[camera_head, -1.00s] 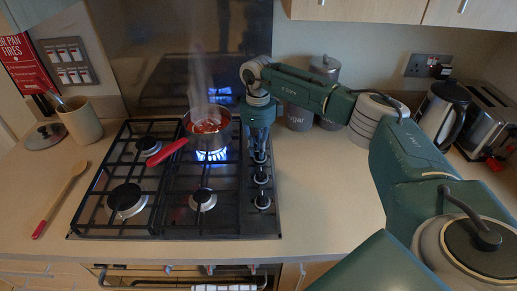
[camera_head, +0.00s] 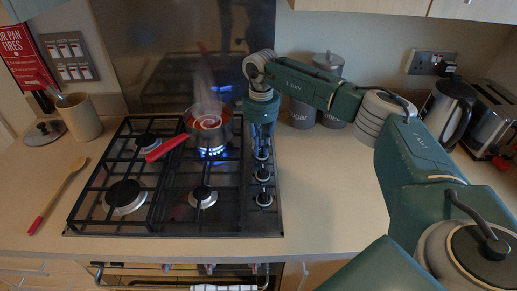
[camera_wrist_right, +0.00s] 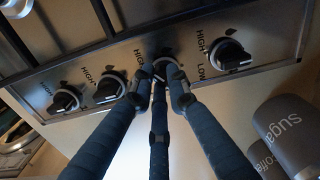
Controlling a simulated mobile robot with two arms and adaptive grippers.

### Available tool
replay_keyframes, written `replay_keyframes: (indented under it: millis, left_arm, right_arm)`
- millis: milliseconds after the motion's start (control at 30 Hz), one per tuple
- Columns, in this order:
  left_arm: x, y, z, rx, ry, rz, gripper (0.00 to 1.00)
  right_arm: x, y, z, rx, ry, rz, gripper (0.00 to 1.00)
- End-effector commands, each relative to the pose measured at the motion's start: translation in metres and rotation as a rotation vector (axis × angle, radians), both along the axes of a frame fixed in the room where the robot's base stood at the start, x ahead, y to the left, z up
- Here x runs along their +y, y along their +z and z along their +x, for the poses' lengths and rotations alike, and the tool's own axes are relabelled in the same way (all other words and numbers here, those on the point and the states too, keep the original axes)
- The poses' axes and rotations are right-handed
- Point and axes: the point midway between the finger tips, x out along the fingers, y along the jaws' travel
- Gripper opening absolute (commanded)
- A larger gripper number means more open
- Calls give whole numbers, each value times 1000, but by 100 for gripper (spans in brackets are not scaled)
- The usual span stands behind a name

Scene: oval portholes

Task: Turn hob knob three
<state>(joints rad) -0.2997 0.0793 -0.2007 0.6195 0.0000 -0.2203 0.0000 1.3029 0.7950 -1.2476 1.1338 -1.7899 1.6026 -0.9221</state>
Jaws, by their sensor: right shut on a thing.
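The gas hob (camera_head: 160,233) has a row of black knobs along its right side. The wrist view shows several knobs on the hob's steel edge, with HIGH and LOW marks. My right gripper (camera_head: 262,150) points down at this row. Its fingers are closed around one hob knob (camera_wrist_right: 165,66), the third from the left in the wrist view, and partly cover it. Free knobs sit on both sides, one at the right (camera_wrist_right: 228,54) and one at the left (camera_wrist_right: 108,89). The gripped knob's pointer is hidden. My left gripper is not in view.
A pan (camera_head: 208,127) with a red handle steams over a lit blue flame, close left of my right gripper. A sugar jar (camera_wrist_right: 290,130) stands near the hob. A kettle (camera_head: 447,110) and a toaster (camera_head: 490,120) are at the right. A wooden spoon (camera_head: 58,192) lies at the left.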

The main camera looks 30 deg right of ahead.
Motion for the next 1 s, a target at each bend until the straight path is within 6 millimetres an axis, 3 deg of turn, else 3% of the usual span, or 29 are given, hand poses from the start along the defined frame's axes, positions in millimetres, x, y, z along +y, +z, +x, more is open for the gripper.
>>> replay_keyframes:
  millis: [33, 1000]
  left_arm:
    - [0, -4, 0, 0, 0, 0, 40]
    - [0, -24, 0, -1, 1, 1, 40]
  right_arm:
    - [-10, -4, -4, 12, 31, -17, 0]
    - [-15, 1, -1, 7, 871, -14, 0]
